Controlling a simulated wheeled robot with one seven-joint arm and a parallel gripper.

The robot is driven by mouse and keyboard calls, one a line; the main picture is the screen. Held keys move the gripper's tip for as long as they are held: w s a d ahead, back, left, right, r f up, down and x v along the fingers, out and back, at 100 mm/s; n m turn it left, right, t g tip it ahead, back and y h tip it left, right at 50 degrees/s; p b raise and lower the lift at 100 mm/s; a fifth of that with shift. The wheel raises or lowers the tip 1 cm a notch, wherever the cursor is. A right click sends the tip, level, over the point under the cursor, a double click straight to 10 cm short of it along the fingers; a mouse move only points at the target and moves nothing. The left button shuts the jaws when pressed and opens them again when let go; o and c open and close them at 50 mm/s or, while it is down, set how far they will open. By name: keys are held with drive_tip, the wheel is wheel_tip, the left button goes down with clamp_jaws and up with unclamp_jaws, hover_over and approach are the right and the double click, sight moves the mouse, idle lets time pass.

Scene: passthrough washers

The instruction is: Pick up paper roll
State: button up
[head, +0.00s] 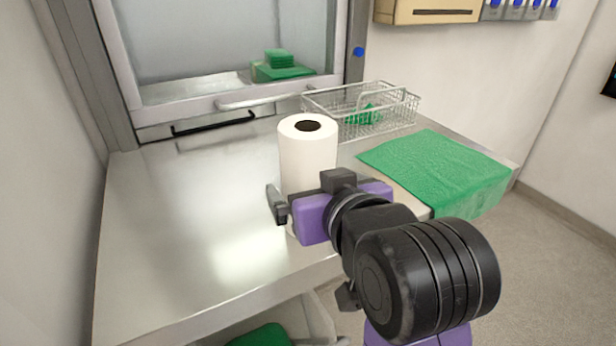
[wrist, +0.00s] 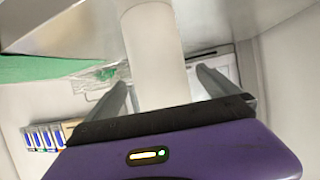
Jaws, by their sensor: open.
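The white paper roll (head: 308,155) stands upright on the steel counter, its dark core hole showing at the top. My gripper (head: 276,205) is at the near side of the roll and hides its lower part in the head view. In the wrist view the roll (wrist: 156,55) rises between the two open fingers of my gripper (wrist: 165,90), with one finger on either side. I see gaps between the roll and both fingers there, so they do not appear to be closed on it.
A wire basket (head: 345,98) holding something green stands behind the roll. A green cloth (head: 440,168) lies at right, over the counter edge. The counter (head: 170,230) is bare at left. A pass-through window (head: 225,45) with a green stack (head: 282,68) behind it is at the back.

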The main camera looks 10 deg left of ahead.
drive_tip(key=shift+x, duration=1.75)
drive_tip(key=c, duration=2)
drive_tip(key=shift+r, duration=0.15)
